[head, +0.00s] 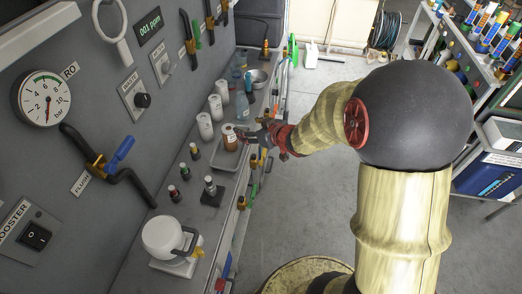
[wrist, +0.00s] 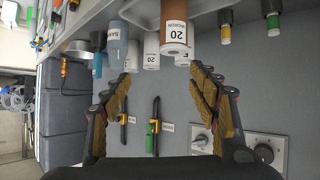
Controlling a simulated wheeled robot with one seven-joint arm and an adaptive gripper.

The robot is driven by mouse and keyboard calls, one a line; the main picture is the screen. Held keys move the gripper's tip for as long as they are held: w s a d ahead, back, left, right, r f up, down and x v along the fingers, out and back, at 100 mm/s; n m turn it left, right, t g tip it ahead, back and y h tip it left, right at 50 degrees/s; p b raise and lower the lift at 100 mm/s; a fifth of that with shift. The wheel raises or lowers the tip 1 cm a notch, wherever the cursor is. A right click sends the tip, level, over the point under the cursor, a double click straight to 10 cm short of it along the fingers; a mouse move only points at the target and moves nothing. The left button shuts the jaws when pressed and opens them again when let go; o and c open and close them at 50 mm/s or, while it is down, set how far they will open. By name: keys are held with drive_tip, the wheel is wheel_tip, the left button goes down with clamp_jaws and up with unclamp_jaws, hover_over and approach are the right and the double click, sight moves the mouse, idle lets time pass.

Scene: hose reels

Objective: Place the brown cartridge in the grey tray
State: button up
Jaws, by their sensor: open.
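The brown cartridge (head: 230,138), with a white label, stands upright on the wall counter. It also shows in the wrist view (wrist: 177,45), which is upside down, with "20" and "MICRON" on its label. The grey tray (head: 224,168) is shallow and lies right by the cartridge's base; I cannot tell whether the base is inside its rim. My gripper (head: 247,134) is beside the cartridge, on its right. In the wrist view my gripper (wrist: 160,78) is open and its fingers are spread apart with nothing between them. The cartridge is just beyond the fingertips.
White cartridges (head: 205,126) stand behind the brown one. Blue bottles (head: 242,104) and a metal bowl (head: 258,78) are farther back. Valves and gauges project from the wall.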

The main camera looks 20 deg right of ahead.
drive_tip(key=s+d+r+m+g+h, duration=0.25)
drive_tip(key=s+r+h, duration=0.25)
drive_tip(key=s+r, duration=0.65)
drive_tip(key=s+a+r+g+y, duration=0.1)
drive_tip(key=s+a, duration=0.3)
drive_tip(key=s, duration=0.5)
drive_tip(key=s+a+r+m+g+y, duration=0.1)
drive_tip(key=s+a+r+g, duration=0.1)
drive_tip(key=s, duration=0.8)
drive_tip(key=shift+s+a+r, duration=0.2)
drive_tip(key=shift+s+a, duration=0.1)
drive_tip(key=shift+a, duration=0.55)
